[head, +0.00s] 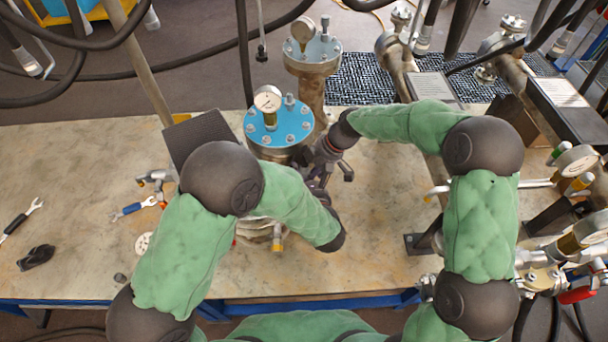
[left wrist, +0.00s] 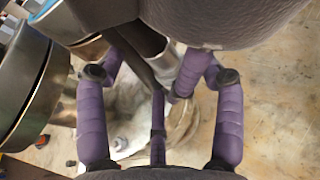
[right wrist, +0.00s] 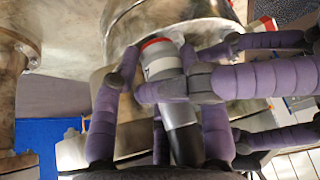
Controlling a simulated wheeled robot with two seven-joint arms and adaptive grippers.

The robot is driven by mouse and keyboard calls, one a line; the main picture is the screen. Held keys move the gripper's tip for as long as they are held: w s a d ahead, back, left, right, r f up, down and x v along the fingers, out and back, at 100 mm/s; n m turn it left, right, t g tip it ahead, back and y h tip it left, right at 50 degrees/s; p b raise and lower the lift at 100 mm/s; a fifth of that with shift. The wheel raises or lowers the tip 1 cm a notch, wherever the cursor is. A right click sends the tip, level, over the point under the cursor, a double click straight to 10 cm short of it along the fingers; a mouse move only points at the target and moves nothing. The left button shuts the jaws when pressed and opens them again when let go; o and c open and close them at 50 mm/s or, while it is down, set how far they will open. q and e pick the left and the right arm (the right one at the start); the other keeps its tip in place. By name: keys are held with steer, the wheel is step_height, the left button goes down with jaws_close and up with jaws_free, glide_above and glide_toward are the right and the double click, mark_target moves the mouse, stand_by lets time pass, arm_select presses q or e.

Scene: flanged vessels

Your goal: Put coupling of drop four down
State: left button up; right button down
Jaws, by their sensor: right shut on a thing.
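My right gripper (right wrist: 160,92) is shut on a coupling (right wrist: 163,65), a silver cylinder with a red ring and a black sleeve (right wrist: 183,135). The coupling is close to a metal vessel body (right wrist: 140,25). In the head view the right gripper (head: 325,160) is beside the blue-lidded vessel (head: 283,125). My left gripper (left wrist: 160,80) has its purple fingers spread, close below the right one. A grey and dark tube (left wrist: 150,45) passes between its fingers; I see no firm grip on it. The head view hides most of the left fingers behind my left forearm.
A pressure gauge (head: 268,100) stands on the blue lid. Another flanged vessel (head: 313,58) stands behind. Spanners (head: 135,208) lie on the left of the bench (head: 85,170). Pipes and valves crowd the right side. Hoses hang across the top. The bench's left part is mostly clear.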

arm_select(q)
steer(key=c, duration=0.8)
steer(key=o, duration=1.4)
steer(key=v, duration=1.2)
steer(key=shift+r, duration=0.1)
